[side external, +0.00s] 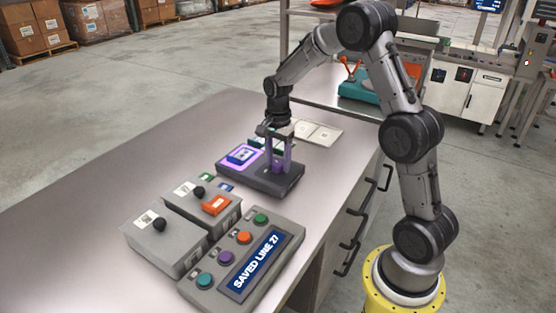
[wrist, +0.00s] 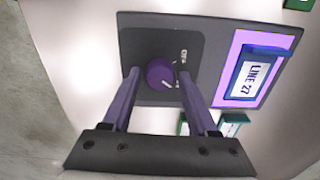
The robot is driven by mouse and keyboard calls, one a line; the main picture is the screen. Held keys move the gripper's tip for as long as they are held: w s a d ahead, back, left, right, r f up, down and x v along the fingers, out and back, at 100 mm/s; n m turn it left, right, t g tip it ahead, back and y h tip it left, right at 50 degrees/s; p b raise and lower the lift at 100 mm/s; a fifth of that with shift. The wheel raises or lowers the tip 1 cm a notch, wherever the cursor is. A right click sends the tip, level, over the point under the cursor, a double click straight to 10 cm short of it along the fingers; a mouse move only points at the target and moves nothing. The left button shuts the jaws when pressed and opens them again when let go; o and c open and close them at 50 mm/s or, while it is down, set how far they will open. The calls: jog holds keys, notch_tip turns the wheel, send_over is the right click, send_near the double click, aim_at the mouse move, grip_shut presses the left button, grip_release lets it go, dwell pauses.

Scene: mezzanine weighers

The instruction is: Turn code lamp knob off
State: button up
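The code lamp unit (side external: 259,184) is a dark grey box on the table, with a lit purple-framed pad (wrist: 288,42) on it. A round purple knob (wrist: 161,73) with a white pointer mark sits on the unit's black plate, with small white lettering beside it. My gripper (side external: 278,168) points down over this end of the unit. In the wrist view its two purple fingers (wrist: 158,80) stand open on either side of the knob, with visible gaps. In the side view the fingers hide most of the knob.
A blue tag (wrist: 262,75) reading LINE 27 lies on the lit pad. Two grey boxes with black knobs (side external: 160,225) stand nearer the camera. White cards (side external: 318,132) lie behind my gripper. The table's left side is clear.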

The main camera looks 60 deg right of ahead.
grip_shut()
jog(key=shift+n, duration=0.3)
jog(key=n, duration=1.3)
jog(key=shift+n, duration=0.3)
dwell(0.5)
jog(key=shift+o, duration=1.8)
grip_release()
